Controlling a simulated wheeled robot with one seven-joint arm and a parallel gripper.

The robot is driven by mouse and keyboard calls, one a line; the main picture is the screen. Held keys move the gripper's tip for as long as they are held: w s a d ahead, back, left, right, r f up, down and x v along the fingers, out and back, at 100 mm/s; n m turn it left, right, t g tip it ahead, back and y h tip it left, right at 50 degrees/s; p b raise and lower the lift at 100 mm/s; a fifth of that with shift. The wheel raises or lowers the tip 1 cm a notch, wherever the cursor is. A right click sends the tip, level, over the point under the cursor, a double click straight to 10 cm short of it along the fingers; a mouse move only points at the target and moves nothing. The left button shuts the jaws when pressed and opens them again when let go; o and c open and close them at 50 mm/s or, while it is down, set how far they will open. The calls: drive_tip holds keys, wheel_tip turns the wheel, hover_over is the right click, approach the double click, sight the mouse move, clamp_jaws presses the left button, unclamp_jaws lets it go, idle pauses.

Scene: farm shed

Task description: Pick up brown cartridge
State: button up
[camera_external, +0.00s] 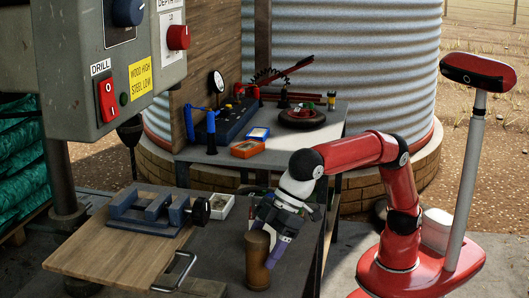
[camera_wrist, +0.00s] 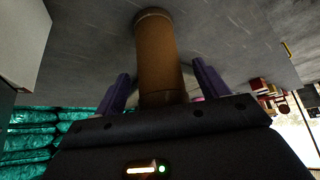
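The brown cartridge (camera_external: 257,260) is an upright brown cylinder standing on the grey workbench (camera_external: 215,262), near its right side. In the wrist view the cartridge (camera_wrist: 160,55) lies between the two purple fingers. My gripper (camera_wrist: 160,85) is open, with one finger on each side of the cartridge and a visible gap on both sides. In the external view my gripper (camera_external: 272,245) is low beside and behind the cartridge, its purple fingertip reaching down at the cartridge's right. The far finger is hidden there.
A wooden board (camera_external: 120,250) with a blue vise (camera_external: 150,212) and a metal handle (camera_external: 175,272) lies to the left. A small white box (camera_external: 221,206) sits behind the cartridge. A drill control box (camera_external: 110,60) hangs at upper left. A second table (camera_external: 200,152) with tools stands behind.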

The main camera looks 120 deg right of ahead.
drive_tip(key=c, duration=1.1)
drive_tip(key=shift+r, duration=0.15)
